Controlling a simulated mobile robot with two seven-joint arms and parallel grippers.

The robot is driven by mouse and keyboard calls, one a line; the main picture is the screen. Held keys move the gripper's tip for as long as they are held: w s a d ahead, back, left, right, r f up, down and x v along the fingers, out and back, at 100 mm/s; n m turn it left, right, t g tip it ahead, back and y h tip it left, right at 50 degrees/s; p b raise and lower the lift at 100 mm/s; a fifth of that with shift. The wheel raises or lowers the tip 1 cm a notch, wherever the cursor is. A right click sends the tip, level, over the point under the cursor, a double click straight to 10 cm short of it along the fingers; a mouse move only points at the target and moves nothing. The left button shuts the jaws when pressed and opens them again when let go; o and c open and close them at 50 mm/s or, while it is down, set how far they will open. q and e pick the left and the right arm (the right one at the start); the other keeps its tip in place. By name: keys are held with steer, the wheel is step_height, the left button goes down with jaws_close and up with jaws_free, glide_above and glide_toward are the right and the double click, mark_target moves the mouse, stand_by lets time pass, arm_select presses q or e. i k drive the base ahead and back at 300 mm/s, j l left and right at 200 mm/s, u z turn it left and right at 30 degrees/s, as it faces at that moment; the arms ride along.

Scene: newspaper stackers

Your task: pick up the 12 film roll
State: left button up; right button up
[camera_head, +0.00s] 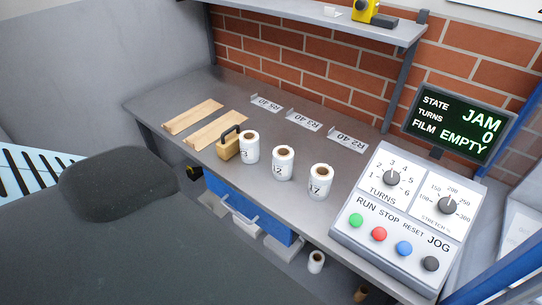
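Three white film rolls with brown cores stand upright in a row on the grey bench (200,101). The middle film roll (283,166) has a partly visible label that ends in 2; its first digit is hard to read. The left film roll (250,150) shows a 3 at the end of its label. The right film roll (320,184) has a label that looks like 17. Neither of my grippers is in view, and nothing is touching the rolls.
A brass padlock-shaped block (228,149) stands close beside the left roll, near wooden strips (192,117). Label plates (303,119) lie behind the rolls. A control panel (405,210) stands to the right, below a screen (457,122) reading JAM. A shelf (300,17) overhangs the back.

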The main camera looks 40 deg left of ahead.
mark_target(283, 163)
steer(key=j, duration=1.85)
